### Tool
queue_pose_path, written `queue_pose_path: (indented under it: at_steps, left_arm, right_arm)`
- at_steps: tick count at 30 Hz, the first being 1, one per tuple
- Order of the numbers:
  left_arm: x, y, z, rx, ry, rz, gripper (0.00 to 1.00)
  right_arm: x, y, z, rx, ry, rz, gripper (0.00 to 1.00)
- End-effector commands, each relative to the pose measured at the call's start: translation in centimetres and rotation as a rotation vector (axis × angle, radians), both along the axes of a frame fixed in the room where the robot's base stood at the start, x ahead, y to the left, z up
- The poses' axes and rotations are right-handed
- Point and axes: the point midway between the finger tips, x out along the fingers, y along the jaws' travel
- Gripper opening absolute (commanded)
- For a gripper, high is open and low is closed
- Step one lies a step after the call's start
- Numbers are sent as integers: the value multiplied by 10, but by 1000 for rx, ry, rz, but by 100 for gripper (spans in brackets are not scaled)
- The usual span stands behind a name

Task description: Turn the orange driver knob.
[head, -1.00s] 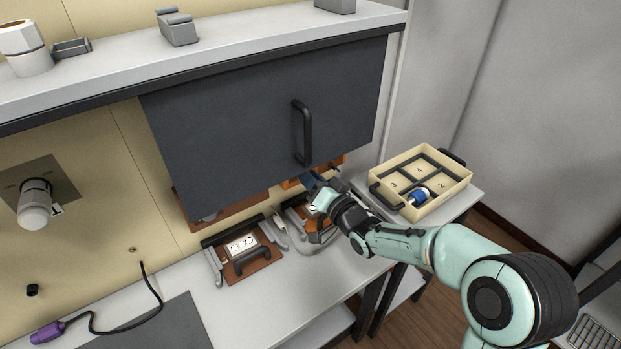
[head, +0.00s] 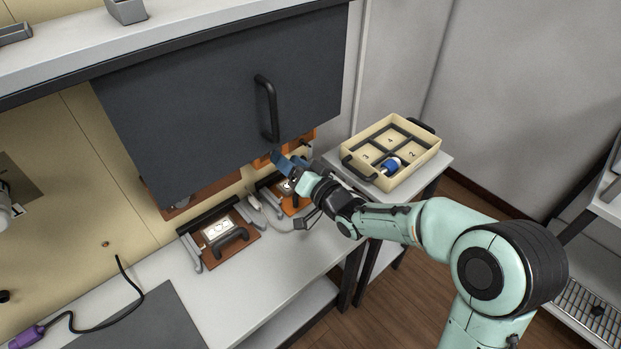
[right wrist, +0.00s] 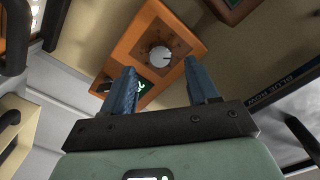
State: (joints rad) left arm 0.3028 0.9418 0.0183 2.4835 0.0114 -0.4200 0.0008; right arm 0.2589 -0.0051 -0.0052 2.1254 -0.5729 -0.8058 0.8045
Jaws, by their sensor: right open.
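An orange driver panel (right wrist: 180,45) is fixed to the wall in the right wrist view. It carries a round pale knob (right wrist: 160,56) with a ring of marks and a small dark display with green signs (right wrist: 138,87). My right gripper (right wrist: 159,68) is open, its two blue fingers apart and pointing toward the panel. The knob shows between the fingertips, with nothing held; whether they touch the panel is unclear. In the head view the right gripper (head: 282,163) is under the dark cabinet door, near the orange panel (head: 302,142); the knob is hidden there. My left gripper is out of view.
The dark cabinet door (head: 210,110) with a black handle (head: 267,107) hangs above the gripper. Brown-based fixtures (head: 222,236) stand on the bench below. A cream compartment tray (head: 425,157) holding a blue-and-white item (head: 391,166) is at the right.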

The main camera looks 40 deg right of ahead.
Motion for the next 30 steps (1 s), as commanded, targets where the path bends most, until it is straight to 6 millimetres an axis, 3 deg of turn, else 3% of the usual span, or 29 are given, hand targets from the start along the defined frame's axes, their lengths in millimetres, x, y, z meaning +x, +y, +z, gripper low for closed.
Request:
queue_pose_path:
  at_steps: [6, 12, 18, 30]
  left_arm:
    - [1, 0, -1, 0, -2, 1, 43]
    - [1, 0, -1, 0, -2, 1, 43]
    - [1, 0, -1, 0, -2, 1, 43]
    - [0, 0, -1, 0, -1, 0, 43]
  right_arm:
    - [-52, -5, 1, 0, -1, -3, 59]
    - [-87, -7, 0, 0, 0, -2, 59]
    - [-101, -8, 0, 2, 0, -1, 59]
    - [-102, -8, 0, 1, 1, -1, 59]
